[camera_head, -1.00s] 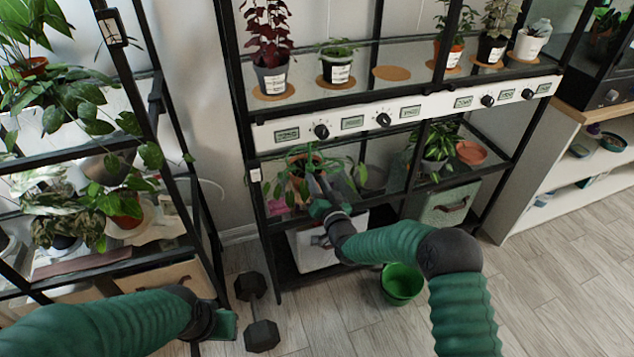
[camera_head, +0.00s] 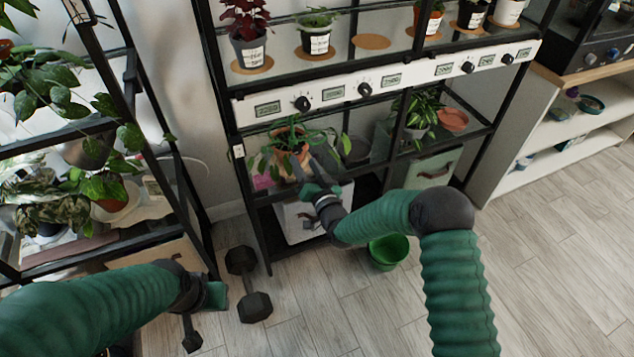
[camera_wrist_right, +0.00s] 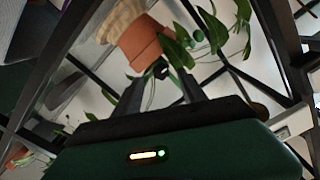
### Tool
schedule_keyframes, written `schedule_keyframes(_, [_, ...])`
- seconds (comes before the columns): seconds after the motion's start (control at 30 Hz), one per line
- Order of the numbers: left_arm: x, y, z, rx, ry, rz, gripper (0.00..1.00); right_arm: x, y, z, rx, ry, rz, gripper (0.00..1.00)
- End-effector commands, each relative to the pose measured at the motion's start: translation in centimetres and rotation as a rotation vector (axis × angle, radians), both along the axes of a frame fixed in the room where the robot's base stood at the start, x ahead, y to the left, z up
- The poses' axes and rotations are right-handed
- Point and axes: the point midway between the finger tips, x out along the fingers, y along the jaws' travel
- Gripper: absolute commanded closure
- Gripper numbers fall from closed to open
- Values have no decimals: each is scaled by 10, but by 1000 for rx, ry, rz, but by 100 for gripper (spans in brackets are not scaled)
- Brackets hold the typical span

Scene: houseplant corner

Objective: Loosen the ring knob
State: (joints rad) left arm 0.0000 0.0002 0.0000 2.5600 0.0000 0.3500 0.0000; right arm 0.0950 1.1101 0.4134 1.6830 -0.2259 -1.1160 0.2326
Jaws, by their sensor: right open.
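Several black round knobs sit on the white panel of the middle shelf stand; one is at the left (camera_head: 302,103), another beside it (camera_head: 365,90). I cannot tell which is the ring knob, and no ring shows clearly. My right gripper (camera_head: 306,166) is below the panel, in front of the potted trailing plant (camera_head: 290,133), apart from the knobs. In the right wrist view its fingers (camera_wrist_right: 160,82) are open, with the terracotta pot (camera_wrist_right: 140,42) and leaves beyond. A small dark piece shows between them. My left gripper (camera_head: 192,318) hangs low at the left; its jaws are unclear.
A black dumbbell (camera_head: 241,262) and a green bucket (camera_head: 388,252) stand on the floor. Black shelf posts and the lower shelf surround my right gripper. A plant rack fills the left. The floor at the right is open.

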Motion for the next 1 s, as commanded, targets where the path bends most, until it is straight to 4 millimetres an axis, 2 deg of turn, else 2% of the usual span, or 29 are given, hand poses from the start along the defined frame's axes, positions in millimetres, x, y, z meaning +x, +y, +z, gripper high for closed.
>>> schedule_keyframes(0.03, [0,0,11,0,0,0,64,-14,-5,5,-1,6,0,51])
schedule_keyframes(0.2, [0,0,27,0,0,0,64,-63,-21,3,-2,8,0,51])
schedule_keyframes(0.4, [0,0,37,0,0,0,64,-107,-35,0,-1,8,1,51])
schedule_keyframes(0.6, [0,0,38,0,0,0,64,-122,-40,-1,0,5,0,51])
schedule_keyframes(1.0, [0,0,38,0,0,0,64,-122,-40,-1,-2,4,0,51])
